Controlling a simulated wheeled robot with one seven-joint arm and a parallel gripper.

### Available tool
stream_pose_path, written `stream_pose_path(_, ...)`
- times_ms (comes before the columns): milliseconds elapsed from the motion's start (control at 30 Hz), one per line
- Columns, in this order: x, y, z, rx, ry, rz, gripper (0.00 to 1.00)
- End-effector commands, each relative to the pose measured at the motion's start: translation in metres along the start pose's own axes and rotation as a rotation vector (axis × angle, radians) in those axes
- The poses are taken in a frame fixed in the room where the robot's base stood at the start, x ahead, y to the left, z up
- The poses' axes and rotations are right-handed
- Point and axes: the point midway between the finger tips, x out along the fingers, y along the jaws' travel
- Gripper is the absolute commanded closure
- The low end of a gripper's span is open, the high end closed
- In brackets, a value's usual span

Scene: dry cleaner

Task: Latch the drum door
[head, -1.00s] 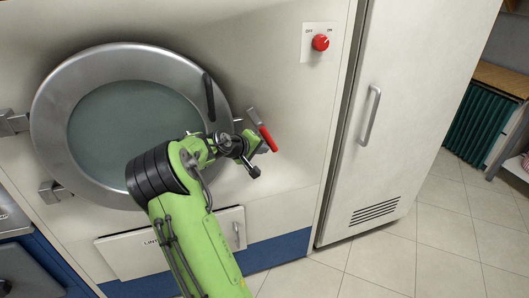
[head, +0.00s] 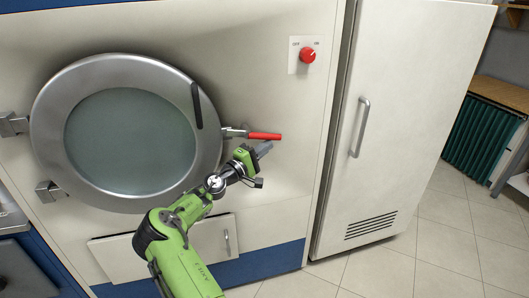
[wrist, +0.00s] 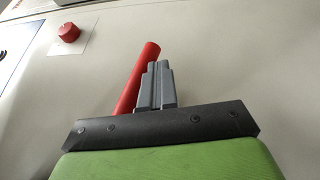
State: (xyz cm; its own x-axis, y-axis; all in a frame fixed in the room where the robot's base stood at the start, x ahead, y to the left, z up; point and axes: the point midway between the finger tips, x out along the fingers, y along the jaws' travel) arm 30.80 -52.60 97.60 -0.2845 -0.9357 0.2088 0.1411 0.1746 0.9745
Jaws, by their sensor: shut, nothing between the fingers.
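The round drum door (head: 205,150) lies flat in the machine front, with a steel rim, a glass window and a dark handle bar (head: 197,105). At its right edge is the latch, a grey metal part (head: 234,132) with a red lever handle (head: 265,136). The handle points right, about level. My gripper (head: 266,148) is shut and empty, just below the handle's outer part. In the wrist view the closed fingers (wrist: 155,86) overlap the red handle (wrist: 138,78); I cannot tell whether they touch it.
A red off/on knob (head: 308,55) is above right of the latch. A tall white cabinet door with a bar handle (head: 360,128) stands at the right. A small lower panel (head: 215,240) is beneath the drum door. Tiled floor at the right is clear.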

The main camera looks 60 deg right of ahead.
Motion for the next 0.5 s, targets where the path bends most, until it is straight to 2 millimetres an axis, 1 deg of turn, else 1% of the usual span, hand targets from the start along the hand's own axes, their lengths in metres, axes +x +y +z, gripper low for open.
stream_pose_path(33,0.0022,0.0038,0.0013,0.002,-0.001,0.001,1.00)
stream_pose_path(133,0.0047,0.0062,0.0027,0.002,-0.002,0.000,1.00)
stream_pose_path(500,0.0090,0.0102,0.0050,0.002,-0.002,-0.003,1.00)
